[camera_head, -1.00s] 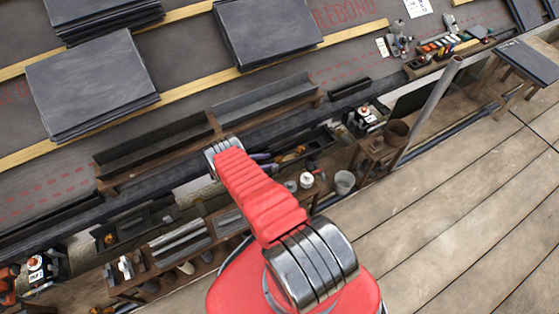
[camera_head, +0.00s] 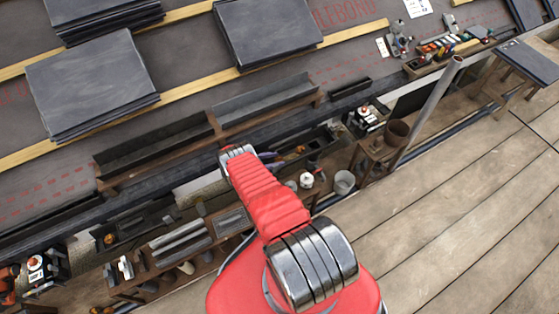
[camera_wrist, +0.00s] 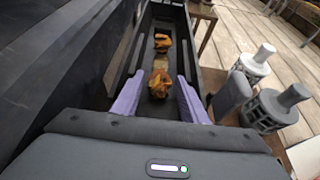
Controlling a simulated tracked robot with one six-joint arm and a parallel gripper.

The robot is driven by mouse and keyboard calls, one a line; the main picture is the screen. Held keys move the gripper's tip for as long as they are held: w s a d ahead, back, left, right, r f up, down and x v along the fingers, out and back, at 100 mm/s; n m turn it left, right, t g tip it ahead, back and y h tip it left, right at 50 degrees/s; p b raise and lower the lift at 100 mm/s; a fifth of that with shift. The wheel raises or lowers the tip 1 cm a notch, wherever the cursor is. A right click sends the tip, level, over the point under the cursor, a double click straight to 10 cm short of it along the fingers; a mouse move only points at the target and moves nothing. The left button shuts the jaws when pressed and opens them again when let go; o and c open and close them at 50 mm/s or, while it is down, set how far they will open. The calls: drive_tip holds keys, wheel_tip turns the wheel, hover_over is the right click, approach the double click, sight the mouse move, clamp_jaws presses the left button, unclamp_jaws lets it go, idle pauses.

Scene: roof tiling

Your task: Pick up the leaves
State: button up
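Two clumps of orange-brown leaves lie in a dark, narrow trough (camera_wrist: 179,12) in the wrist view. The nearer leaf clump (camera_wrist: 160,84) sits between the two lavender fingers of my gripper (camera_wrist: 160,78). The farther leaf clump (camera_wrist: 162,42) lies beyond the fingertips, along the trough. My gripper is open, with one finger on each side of the nearer clump. I cannot tell whether the fingers touch it. In the head view, small orange leaves (camera_head: 299,149) show in the trough near the end of my red arm, which partly hides the gripper.
Stacked slates (camera_head: 92,82) lie on the sloping roof beside wooden battens (camera_head: 185,95). A grey bucket (camera_head: 344,182) stands right of my arm, below a slanting metal pole (camera_head: 428,110). Grey caged objects (camera_wrist: 275,108) stand right of my gripper. The plank floor at right is mostly clear.

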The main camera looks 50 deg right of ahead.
sight(275, 160)
drive_tip(key=c, duration=0.8)
drive_tip(key=shift+r, duration=0.1)
drive_tip(key=shift+c, duration=0.2)
drive_tip(key=shift+r, duration=4.9)
